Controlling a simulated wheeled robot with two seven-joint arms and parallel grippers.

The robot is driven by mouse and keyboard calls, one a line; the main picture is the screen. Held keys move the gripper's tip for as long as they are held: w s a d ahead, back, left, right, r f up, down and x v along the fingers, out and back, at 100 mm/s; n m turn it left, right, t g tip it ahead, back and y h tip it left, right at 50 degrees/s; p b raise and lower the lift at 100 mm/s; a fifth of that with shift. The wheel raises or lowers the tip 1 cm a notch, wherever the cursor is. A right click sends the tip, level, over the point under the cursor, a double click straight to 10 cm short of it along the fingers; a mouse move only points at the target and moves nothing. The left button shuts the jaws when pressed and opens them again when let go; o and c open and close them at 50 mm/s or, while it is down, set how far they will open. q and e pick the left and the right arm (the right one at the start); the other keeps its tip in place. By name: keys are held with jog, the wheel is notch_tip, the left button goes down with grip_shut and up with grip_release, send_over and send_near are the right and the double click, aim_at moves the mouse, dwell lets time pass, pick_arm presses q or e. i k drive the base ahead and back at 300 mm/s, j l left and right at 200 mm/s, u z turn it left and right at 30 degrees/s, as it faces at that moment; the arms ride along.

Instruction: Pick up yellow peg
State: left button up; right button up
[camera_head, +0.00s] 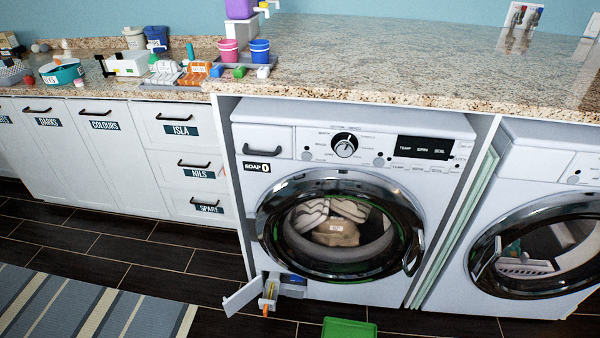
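No yellow peg can be made out for certain. A small yellow upright piece (270,289) shows in the open flap compartment at the bottom left of the washing machine; it is too small to tell whether it is a peg. Neither of my grippers is in view.
The left washing machine (355,118) has its round door shut, with laundry behind the glass. Its small lower flap (244,297) stands open. A green object (348,328) lies on the floor. Cups, bowls and bottles crowd the left counter (105,88); the higher worktop (400,58) is mostly clear.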

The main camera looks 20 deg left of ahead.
aim_at(272, 284)
jog(key=u, duration=0.95)
